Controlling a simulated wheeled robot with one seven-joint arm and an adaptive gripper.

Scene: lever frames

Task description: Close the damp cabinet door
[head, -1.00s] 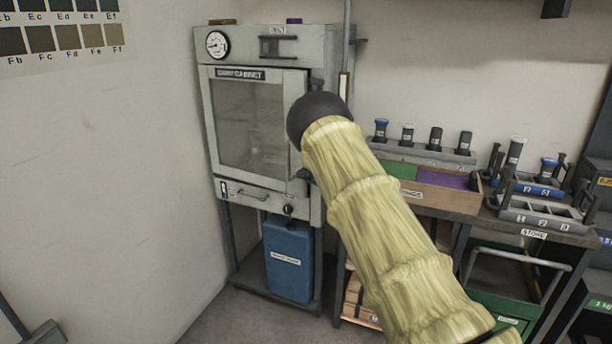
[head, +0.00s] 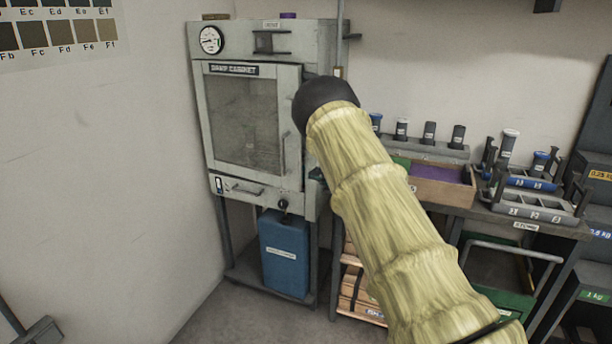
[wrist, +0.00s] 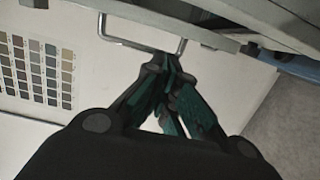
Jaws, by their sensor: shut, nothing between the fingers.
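The damp cabinet (head: 322,45) is a grey metal box at the back left of the head view. Its windowed door (head: 243,172) appears nearly flush with the front, but I cannot tell whether a small gap remains. The upright door handle (head: 284,152) is near the door's right edge. My gripper is mostly hidden behind my dark wrist in the head view, right of the door. In the wrist view my gripper (wrist: 170,65) is shut and empty, its fingertips close to a grey U-shaped handle (wrist: 140,46), apparently the door's. I cannot tell whether they touch.
A blue container (head: 284,258) stands beneath the cabinet. On the right, a bench holds a wooden tray (head: 440,190) and racks with several dark cylinders. The left wall bears a colour chart (head: 50,35), also in the wrist view (wrist: 37,70). Floor shows in front of the cabinet.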

